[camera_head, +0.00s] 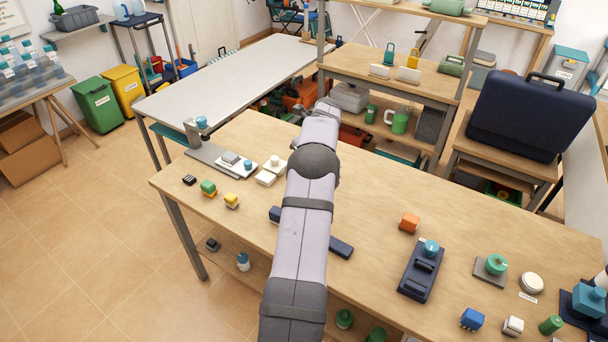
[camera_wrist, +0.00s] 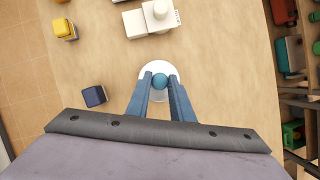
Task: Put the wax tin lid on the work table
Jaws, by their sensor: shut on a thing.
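In the wrist view my gripper (camera_wrist: 160,82) is shut on the teal ball-shaped knob of a round white lid (camera_wrist: 149,71), which I take to be the wax tin lid. The fingers stand on either side of the knob and hide part of the lid. The wooden work table (camera_head: 375,205) spans the middle of the head view, and its top lies under the lid in the wrist view (camera_wrist: 220,70). I cannot tell whether the lid touches it. My arm hides the gripper and lid in the head view.
White blocks (camera_head: 265,178), a yellow-topped block (camera_head: 231,201) and a green one (camera_head: 208,188) sit left of my arm. A dark block (camera_wrist: 95,96) is near the gripper. A navy holder (camera_head: 420,273) and a white disc (camera_head: 531,283) are at right.

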